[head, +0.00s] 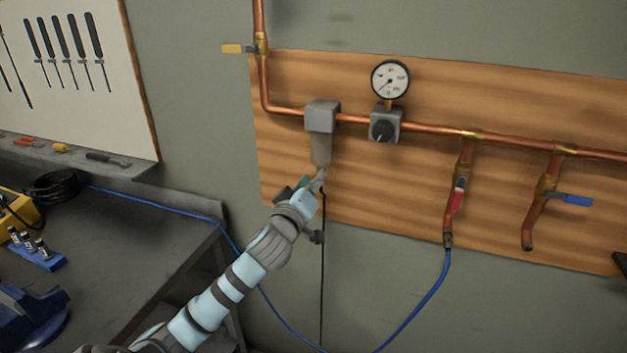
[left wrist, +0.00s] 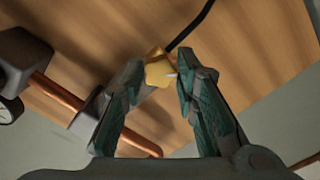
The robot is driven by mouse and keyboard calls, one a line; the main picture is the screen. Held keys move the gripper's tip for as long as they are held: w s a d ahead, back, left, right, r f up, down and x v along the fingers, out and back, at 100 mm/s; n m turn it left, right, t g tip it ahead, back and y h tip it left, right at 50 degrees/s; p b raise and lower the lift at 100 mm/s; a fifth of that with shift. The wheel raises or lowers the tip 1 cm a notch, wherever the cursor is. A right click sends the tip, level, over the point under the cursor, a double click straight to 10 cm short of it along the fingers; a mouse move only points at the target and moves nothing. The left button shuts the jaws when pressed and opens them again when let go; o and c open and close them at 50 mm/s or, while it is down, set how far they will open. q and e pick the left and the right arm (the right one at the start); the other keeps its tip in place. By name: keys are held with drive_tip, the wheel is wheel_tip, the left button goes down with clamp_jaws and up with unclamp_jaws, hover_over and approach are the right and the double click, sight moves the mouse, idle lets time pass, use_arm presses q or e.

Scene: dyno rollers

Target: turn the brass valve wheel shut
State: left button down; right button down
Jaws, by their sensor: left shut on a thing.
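The brass valve wheel (left wrist: 160,72) shows in the left wrist view as a small yellow piece between my left fingertips. In the head view it is mostly hidden by the gripper, just under the cloudy bowl (head: 321,150) of the grey filter unit (head: 322,116). My left gripper (head: 317,181) reaches up from lower left to the bottom of that bowl. In the left wrist view its two green-padded fingers (left wrist: 172,78) are shut on the brass piece, one on each side.
Copper pipe (head: 430,128) runs along the wooden board, with a regulator (head: 385,126) and pressure gauge (head: 390,80) right of the filter. A red-handled valve (head: 458,196) feeds a blue hose (head: 424,298). A blue-handled valve (head: 572,199) is further right. A workbench (head: 125,250) stands at left.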

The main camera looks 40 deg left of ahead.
use_arm(q)
drive_tip(key=shift+r+m+p, duration=0.1)
drive_tip(key=shift+m+p, duration=4)
drive_tip(key=shift+m, duration=9.2)
drive_tip(key=c, duration=1.2)
unclamp_jaws()
drive_tip(key=shift+c, duration=0.2)
